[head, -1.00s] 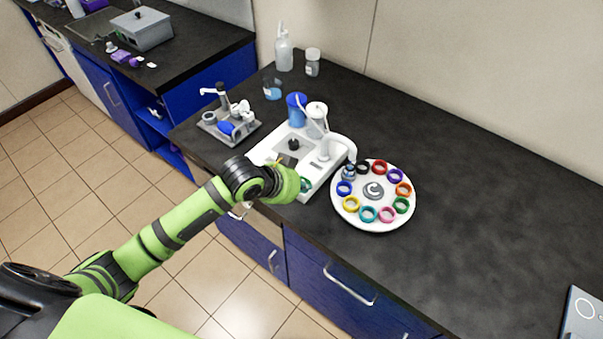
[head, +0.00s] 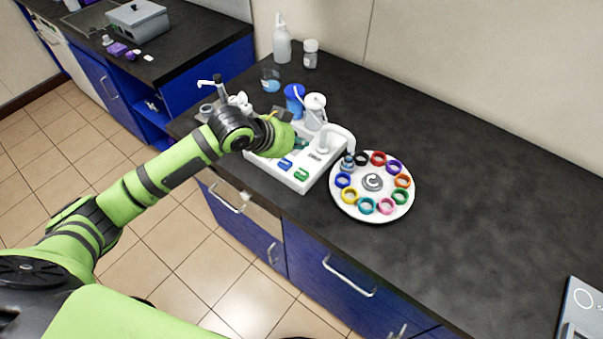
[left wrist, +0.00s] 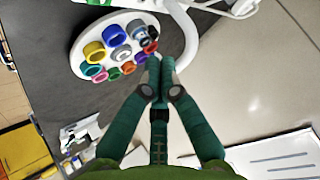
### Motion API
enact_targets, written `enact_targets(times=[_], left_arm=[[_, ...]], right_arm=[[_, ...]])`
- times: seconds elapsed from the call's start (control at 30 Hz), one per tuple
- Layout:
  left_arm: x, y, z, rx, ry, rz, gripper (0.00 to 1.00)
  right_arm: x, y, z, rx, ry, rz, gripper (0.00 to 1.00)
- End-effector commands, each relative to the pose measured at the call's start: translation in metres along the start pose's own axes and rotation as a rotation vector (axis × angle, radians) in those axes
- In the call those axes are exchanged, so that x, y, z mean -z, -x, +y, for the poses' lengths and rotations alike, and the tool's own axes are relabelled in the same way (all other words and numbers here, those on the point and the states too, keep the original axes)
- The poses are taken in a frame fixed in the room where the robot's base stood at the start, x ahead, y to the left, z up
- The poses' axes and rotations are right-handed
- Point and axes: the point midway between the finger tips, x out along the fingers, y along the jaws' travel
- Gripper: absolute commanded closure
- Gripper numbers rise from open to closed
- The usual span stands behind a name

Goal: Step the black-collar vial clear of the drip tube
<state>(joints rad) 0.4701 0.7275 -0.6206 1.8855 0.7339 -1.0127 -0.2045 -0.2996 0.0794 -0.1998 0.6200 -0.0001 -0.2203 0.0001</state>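The black-collar vial (head: 361,159) sits at the back of the round white carousel (head: 345,207), between a red-collar vial and a grey-blue vial (head: 348,164). The white drip tube (head: 338,136) curves over from the white machine and ends above the grey-blue vial, just left of the black collar. My left gripper (head: 301,143) is over the machine's deck, left of the tube and apart from the carousel. Its dark green fingers (left wrist: 160,66) meet at the tips in the left wrist view, with nothing seen between them. My right gripper is not in view.
The machine's deck has a blue button (head: 286,163) and a green button (head: 301,174) near its front edge. A blue cup (head: 294,96) and a white lidded vessel (head: 315,108) stand behind.

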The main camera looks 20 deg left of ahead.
Motion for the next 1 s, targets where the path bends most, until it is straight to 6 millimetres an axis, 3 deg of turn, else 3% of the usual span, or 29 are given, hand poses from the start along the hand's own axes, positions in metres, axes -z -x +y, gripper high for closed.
enact_targets(times=[0.43, 0.7, 1.0], left_arm=[[-0.041, -0.044, 0.018, 0.000, 0.000, 0.001, 1.00], [-0.053, -0.056, 0.022, 0.000, 0.000, 0.001, 1.00], [-0.053, -0.056, 0.022, 0.000, 0.000, 0.000, 1.00]], right_arm=[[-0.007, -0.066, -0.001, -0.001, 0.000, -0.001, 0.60], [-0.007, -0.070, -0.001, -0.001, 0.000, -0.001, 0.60], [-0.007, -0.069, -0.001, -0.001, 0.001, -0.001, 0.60]])
